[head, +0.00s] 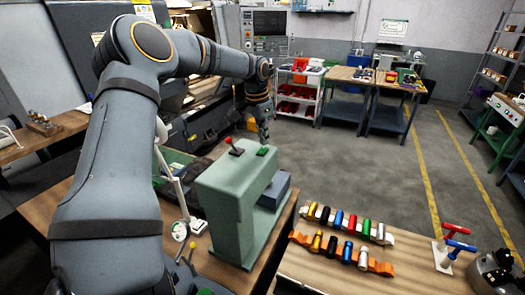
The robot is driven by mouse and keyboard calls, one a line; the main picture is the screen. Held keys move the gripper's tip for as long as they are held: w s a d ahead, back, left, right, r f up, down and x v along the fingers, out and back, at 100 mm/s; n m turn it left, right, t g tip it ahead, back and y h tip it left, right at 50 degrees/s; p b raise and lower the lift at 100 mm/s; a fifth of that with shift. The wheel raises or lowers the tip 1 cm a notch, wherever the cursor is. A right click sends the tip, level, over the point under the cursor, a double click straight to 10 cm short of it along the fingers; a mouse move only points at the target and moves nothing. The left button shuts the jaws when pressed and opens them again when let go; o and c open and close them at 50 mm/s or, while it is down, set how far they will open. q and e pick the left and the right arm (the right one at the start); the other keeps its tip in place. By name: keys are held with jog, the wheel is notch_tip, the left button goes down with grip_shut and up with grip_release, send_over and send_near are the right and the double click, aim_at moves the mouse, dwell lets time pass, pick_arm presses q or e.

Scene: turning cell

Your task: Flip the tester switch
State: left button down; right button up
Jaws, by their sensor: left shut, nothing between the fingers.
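The tester looks to be the pale green box (222,205) standing on the wooden bench. On its top is a toggle switch (229,141) with a red ball tip, its stick leaning to the left. A green button or lamp (263,151) sits to the right of the switch. My left arm reaches in from the left, and its gripper (264,134) hangs fingers down, above and beyond the tester in the picture. It is shut and empty, apart from the switch. My right gripper is not in view.
A wooden table (330,278) at front right holds two racks of coloured cylinders, a stand with red and blue handles (455,250) and a dark chuck-like part (495,272). A lathe stands behind my left arm. Tool carts and open floor (370,160) lie beyond.

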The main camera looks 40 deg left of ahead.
aim_at(264, 148)
pick_arm(q)
jog(key=shift+f, duration=0.85)
dwell(0.3)
notch_tip(264, 148, up, 2)
jog(key=shift+r+p, duration=0.15)
jog(key=shift+p, duration=0.15)
jog(key=shift+r, duration=2.4)
